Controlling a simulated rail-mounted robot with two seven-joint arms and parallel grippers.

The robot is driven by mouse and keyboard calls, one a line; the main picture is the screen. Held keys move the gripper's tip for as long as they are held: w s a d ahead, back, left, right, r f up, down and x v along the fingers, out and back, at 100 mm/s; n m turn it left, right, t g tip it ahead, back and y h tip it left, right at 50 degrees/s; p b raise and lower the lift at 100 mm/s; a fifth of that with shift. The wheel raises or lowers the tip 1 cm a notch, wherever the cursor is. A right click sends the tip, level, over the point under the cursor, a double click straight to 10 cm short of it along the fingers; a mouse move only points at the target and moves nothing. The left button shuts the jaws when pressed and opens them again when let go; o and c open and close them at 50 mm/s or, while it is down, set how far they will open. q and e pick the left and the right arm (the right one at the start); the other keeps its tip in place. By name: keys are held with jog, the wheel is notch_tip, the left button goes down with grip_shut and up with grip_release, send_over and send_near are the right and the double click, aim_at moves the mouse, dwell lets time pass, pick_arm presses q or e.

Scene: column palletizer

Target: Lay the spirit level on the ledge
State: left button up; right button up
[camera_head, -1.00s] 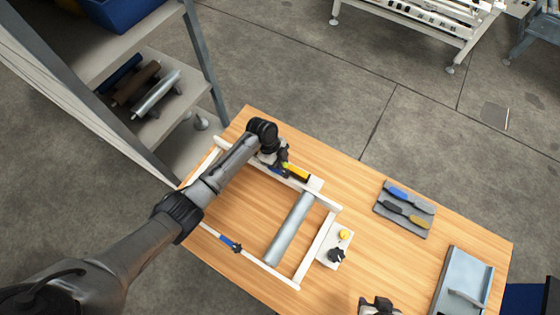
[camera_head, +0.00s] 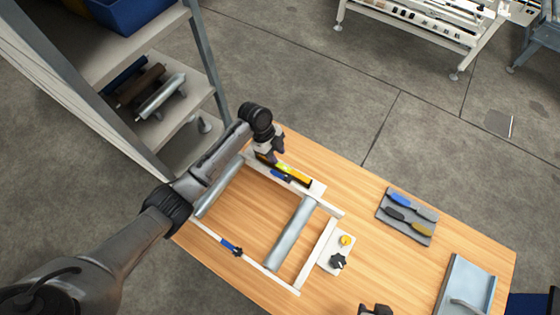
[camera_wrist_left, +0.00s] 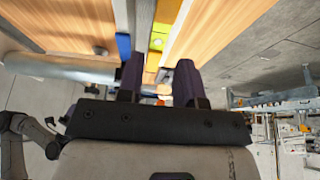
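The spirit level (camera_head: 298,176) is a yellow bar with dark ends, lying along the far side of the white frame; it also shows in the wrist view (camera_wrist_left: 163,32). It appears to rest on the pale ledge (camera_head: 318,188), whose right end shows past it. My left gripper (camera_head: 271,160) is at the level's left end, pointing down. In the left wrist view its two dark fingers (camera_wrist_left: 158,78) stand apart, with the level seen beyond and between them. The contact between fingers and level is hard to see. My right gripper (camera_head: 376,309) shows only partly at the bottom edge.
The frame (camera_head: 325,250) holds grey rollers (camera_head: 290,237) on the wooden table. A blue clamp (camera_head: 231,246) sits on its near rail. A white plate (camera_head: 335,254) with knobs, a grey tool tray (camera_head: 382,207) and a blue-grey box (camera_head: 467,285) lie right. A shelf (camera_head: 165,130) stands left.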

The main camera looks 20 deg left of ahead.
pick_arm(q)
jog(key=shift+v, duration=2.35)
